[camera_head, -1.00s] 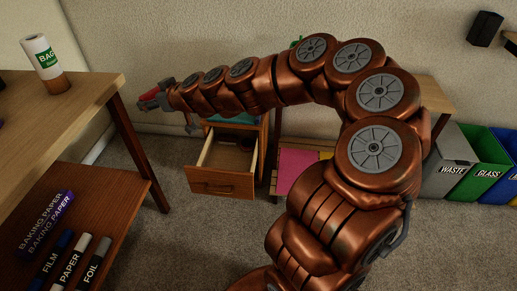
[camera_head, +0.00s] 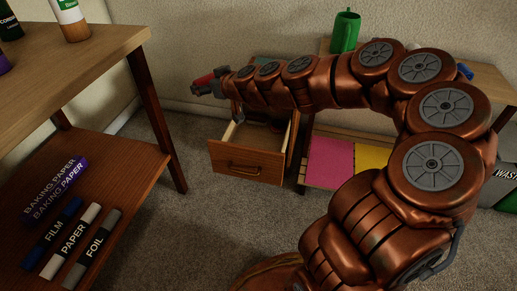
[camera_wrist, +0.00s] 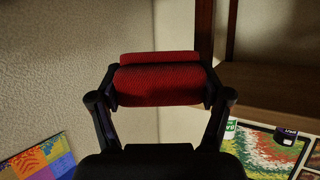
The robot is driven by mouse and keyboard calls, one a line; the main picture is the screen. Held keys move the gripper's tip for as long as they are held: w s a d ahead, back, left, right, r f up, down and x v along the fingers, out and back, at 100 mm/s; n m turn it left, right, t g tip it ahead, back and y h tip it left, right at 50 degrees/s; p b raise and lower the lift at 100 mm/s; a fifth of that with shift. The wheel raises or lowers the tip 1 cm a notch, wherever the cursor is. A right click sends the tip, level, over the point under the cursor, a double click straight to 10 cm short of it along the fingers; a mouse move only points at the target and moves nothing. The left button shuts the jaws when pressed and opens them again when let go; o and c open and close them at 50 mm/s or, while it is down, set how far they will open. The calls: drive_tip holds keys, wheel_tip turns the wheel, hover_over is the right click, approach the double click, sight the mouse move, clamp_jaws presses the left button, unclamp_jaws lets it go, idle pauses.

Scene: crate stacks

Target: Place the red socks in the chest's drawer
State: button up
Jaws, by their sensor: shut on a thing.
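The red socks (camera_wrist: 160,82), a rolled red bundle, are held between the two fingers of my gripper (camera_wrist: 158,98) in the wrist view. In the head view, the red of the socks (camera_head: 204,79) shows at my gripper (camera_head: 207,86), at the far end of my arm. The chest's drawer (camera_head: 247,162) is pulled open, with a wooden front and a small handle. My gripper is above and left of the drawer, not over its opening. My arm hides much of the chest and part of the drawer's inside, where something dark shows.
A wooden shelf table (camera_head: 105,45) stands at the left, with labelled rolls on its lower board. A low table at the back right carries a green mug (camera_head: 345,32); pink and yellow sheets (camera_head: 330,160) lie below. Carpet is clear before the drawer.

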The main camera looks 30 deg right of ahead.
drive_tip(key=shift+f+b, duration=0.4)
drive_tip(key=shift+f, duration=0.4)
drive_tip(key=shift+s+d, duration=0.2)
drive_tip(key=shift+d, duration=0.1)
drive_tip(key=s+d+f+n+g+y, duration=0.2)
drive_tip(key=s+d+f+n+y, duration=0.1)
drive_tip(key=s+d+f, duration=0.8)
drive_tip(key=s+d+f+n+g+y, duration=0.2)
drive_tip(key=s+d+f, duration=0.9)
drive_tip(key=s+d, duration=0.6)
drive_tip(key=shift+f+n+y+p, duration=0.35)
drive_tip(key=shift+n+y, duration=0.25)
drive_tip(key=shift+n, duration=0.2)
